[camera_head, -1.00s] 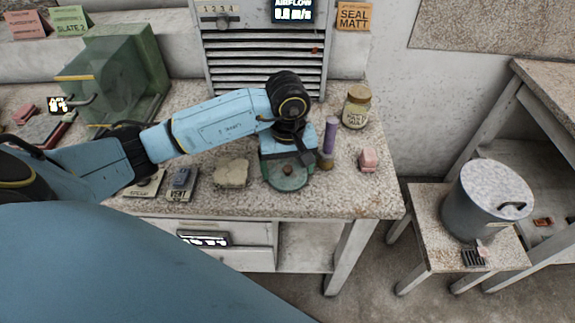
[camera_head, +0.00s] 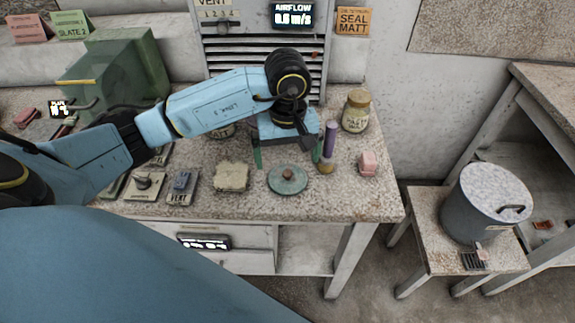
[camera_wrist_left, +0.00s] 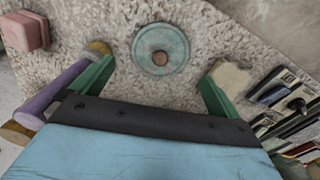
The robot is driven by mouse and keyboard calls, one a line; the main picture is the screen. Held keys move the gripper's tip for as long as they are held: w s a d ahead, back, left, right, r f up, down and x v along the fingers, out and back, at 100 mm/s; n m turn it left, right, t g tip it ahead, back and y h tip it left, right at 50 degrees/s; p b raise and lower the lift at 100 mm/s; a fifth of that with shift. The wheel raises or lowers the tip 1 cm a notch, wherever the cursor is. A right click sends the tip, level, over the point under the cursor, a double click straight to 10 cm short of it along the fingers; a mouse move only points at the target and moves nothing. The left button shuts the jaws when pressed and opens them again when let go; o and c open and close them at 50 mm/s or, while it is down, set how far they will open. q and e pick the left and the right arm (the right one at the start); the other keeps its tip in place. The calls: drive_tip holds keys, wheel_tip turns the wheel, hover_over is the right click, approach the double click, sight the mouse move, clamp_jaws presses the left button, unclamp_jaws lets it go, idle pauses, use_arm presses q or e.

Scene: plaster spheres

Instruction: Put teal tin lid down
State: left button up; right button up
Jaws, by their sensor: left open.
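The teal tin lid (camera_head: 288,180) is a round disc with a brown knob at its centre. It lies flat on the speckled bench top near the front edge. It also shows in the left wrist view (camera_wrist_left: 161,42), lying beyond and between the fingertips. My left gripper (camera_head: 288,163) is open and empty, behind and above the lid. Its two green fingers stand wide apart in the left wrist view (camera_wrist_left: 156,76) and do not touch the lid. My right gripper is in neither view.
A purple-handled tool (camera_head: 329,142) stands close beside the gripper's right finger. A pink block (camera_head: 368,163) and a jar (camera_head: 356,111) are to the right. A beige sponge-like block (camera_head: 231,177) and a switch box (camera_head: 182,187) are left of the lid.

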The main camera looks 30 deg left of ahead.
sight(287, 173)
use_arm(q)
wheel_tip(287, 173, up, 7)
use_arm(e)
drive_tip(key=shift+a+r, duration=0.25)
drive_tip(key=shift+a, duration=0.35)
use_arm(q)
drive_tip(key=shift+s+f, duration=0.1)
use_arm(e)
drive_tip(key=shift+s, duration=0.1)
